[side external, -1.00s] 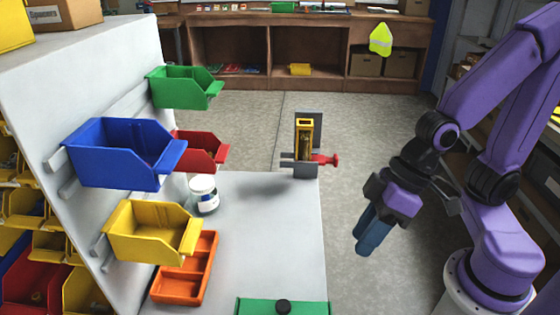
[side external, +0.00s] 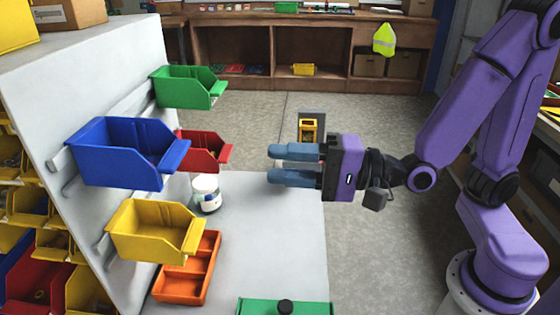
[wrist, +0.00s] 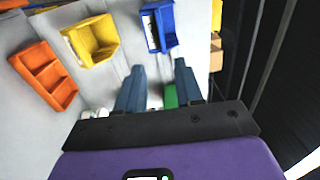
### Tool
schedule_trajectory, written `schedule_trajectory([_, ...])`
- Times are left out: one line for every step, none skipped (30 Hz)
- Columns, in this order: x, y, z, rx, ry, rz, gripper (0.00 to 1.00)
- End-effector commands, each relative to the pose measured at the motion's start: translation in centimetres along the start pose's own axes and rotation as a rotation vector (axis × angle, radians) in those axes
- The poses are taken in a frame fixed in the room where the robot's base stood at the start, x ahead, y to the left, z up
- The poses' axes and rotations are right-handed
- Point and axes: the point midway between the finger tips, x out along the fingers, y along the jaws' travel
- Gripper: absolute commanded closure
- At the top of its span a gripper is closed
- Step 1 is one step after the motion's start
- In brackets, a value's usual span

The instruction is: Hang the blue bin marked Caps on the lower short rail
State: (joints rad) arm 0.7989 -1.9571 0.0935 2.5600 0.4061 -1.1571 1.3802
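The blue bin (side external: 115,165) hangs high on the near part of the sloping grey panel, its open front facing right. No Caps lettering is readable on it. It also shows at the top of the wrist view (wrist: 158,27). Short pale rail ends show on the panel left of the blue bin (side external: 66,187) and left of the yellow bin (side external: 103,248); the bins partly hide the rails. My gripper (side external: 270,163) is open and empty, fingers pointing left towards the panel. It is well right of the blue bin, with clear air between them. Both fingers show in the wrist view (wrist: 160,80).
A yellow bin (side external: 150,240) hangs below the blue one; red (side external: 203,150) and green (side external: 185,92) bins hang farther back. A white jar (side external: 207,194), an orange tray (side external: 183,285) and a green box (side external: 260,307) stand on the pale table (side external: 275,250). Its middle is clear.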

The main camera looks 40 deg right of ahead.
Motion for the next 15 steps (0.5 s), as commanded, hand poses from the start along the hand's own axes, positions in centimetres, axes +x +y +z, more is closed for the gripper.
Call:
schedule_trajectory([0.1,-0.1,-0.1,0.006,0.003,-0.006,0.64])
schedule_trajectory([0.2,-0.1,-0.1,0.007,0.004,-0.008,0.64])
schedule_trajectory([0.3,-0.1,-0.1,0.008,0.004,-0.009,0.64])
schedule_trajectory([0.5,-0.1,-0.1,0.007,0.003,-0.009,0.64])
schedule_trajectory([0.7,-0.1,-0.1,0.007,0.003,-0.009,0.64])
schedule_trajectory([0.9,-0.1,-0.1,0.007,0.002,-0.008,0.64])
schedule_trajectory([1.2,-0.1,-0.1,0.006,0.003,-0.008,0.64])
schedule_trajectory([1.4,-0.1,-0.1,0.006,0.002,-0.008,0.64])
schedule_trajectory([1.8,-0.1,-0.1,0.006,0.002,-0.008,0.64])
schedule_trajectory([2.1,-0.1,-0.1,0.006,0.002,-0.007,0.64])
schedule_trajectory([2.4,-0.1,-0.1,0.006,0.002,-0.007,0.64])
schedule_trajectory([2.7,-0.1,0.0,0.006,0.002,-0.007,0.64])
schedule_trajectory([3.0,-0.1,0.0,0.006,0.002,-0.007,0.64])
schedule_trajectory([3.3,-0.1,0.0,0.005,0.002,-0.007,0.64])
schedule_trajectory([3.6,-0.1,0.0,0.005,0.002,-0.007,0.64])
